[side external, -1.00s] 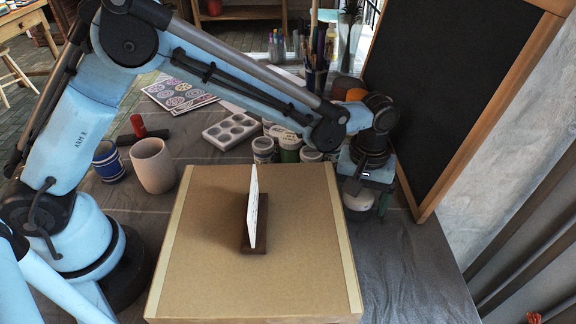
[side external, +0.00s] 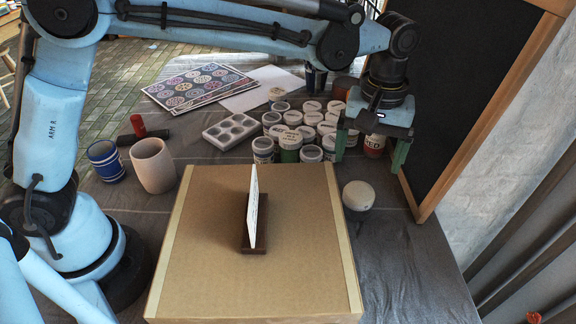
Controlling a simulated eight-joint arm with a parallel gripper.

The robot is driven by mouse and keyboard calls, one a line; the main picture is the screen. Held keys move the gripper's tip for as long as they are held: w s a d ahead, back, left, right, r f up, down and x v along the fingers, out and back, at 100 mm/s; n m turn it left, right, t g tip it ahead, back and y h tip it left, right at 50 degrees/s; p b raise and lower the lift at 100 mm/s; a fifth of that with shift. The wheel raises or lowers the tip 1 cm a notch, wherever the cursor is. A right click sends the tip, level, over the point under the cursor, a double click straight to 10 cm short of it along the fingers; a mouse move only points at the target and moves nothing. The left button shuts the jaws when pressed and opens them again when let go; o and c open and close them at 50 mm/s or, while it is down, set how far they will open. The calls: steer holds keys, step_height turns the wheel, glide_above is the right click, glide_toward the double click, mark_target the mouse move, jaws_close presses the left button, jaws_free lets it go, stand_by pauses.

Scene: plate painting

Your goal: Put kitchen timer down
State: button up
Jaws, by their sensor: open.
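The kitchen timer, which looks like the round whitish object (side external: 359,195), rests on the grey cloth just right of the cardboard box. My gripper (side external: 370,163) is above and slightly behind it, pointing down with its green fingers spread apart. Nothing is between the fingers, and they are clear of the timer. A white plate (side external: 254,208) stands upright on edge in a dark brown stand (side external: 245,238) on the box.
The cardboard box (side external: 205,270) fills the front middle. A chalkboard (side external: 455,90) leans at right. Cups (side external: 152,165) stand left. Grey cloth right of the timer is free.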

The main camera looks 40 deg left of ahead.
steer(key=shift+r, duration=0.3)
steer(key=s+a+r+m+t, duration=0.2)
steer(key=s+a+r+t, duration=0.15)
steer(key=a, duration=0.75)
steer(key=s+a+f+m+t, duration=0.2)
steer(key=s+a+m+t, duration=0.1)
steer(key=s+a, duration=0.6)
steer(key=shift+s+a+f+t, duration=0.35)
steer(key=shift+s+a, duration=0.05)
steer(key=shift+a, duration=0.55)
